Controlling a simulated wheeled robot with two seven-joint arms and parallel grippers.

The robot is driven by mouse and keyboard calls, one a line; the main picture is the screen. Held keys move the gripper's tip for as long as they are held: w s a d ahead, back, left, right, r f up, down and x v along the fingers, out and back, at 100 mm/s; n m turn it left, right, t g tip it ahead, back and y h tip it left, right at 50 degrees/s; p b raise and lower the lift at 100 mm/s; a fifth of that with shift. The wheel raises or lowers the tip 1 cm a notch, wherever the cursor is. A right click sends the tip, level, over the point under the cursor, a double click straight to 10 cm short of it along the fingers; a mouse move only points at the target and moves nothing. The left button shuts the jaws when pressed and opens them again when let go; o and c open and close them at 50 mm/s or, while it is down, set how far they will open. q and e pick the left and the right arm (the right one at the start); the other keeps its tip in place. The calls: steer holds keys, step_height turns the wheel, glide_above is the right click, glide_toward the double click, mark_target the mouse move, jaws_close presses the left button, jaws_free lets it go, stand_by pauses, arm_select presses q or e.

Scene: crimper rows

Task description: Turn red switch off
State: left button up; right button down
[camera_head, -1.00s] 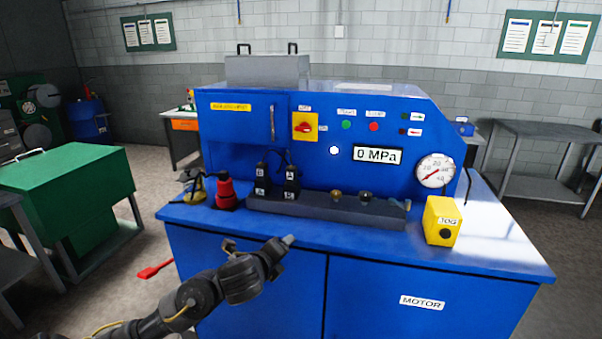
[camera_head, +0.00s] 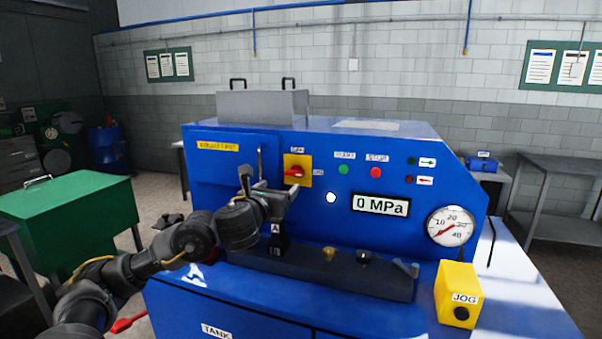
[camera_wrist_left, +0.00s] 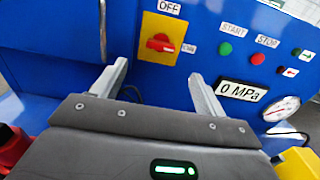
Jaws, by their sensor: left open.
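The red switch (camera_head: 294,172) is a rotary knob on a yellow plate on the front of the blue machine panel (camera_head: 330,150). In the left wrist view the red switch (camera_wrist_left: 160,43) lies roughly horizontal, with an OFF label above its plate and another label at its right. My left gripper (camera_head: 276,190) is in front of the panel, just below and left of the switch. Its two fingers (camera_wrist_left: 157,80) are spread with nothing between them, and the switch shows beyond and between them, apart from them. My right gripper is not in view.
Green START (camera_head: 344,169) and red STOP (camera_head: 376,172) buttons sit right of the switch. A display reads 0 MPa (camera_head: 380,204). A round gauge (camera_head: 451,227) and a yellow JOG box (camera_head: 458,293) are farther right. A dark block (camera_head: 320,272) with fittings lies below the gripper.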

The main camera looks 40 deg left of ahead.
mark_target(293, 173)
arm_select(q)
steer(key=shift+r+x, duration=0.2)
steer(key=shift+x, duration=0.8)
steer(key=p+x, duration=0.1)
steer(key=x, duration=0.6)
steer(key=shift+w+a+p, duration=0.1)
steer(key=shift+w+p, duration=0.05)
steer(key=shift+p, duration=0.15)
steer(key=shift+w+a, duration=0.15)
steer(key=shift+w, duration=0.3)
steer(key=shift+w+f, duration=0.1)
steer(key=shift+w, duration=0.05)
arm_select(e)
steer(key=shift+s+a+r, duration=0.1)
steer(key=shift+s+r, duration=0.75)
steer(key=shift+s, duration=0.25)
arm_select(q)
steer(key=c, duration=1)
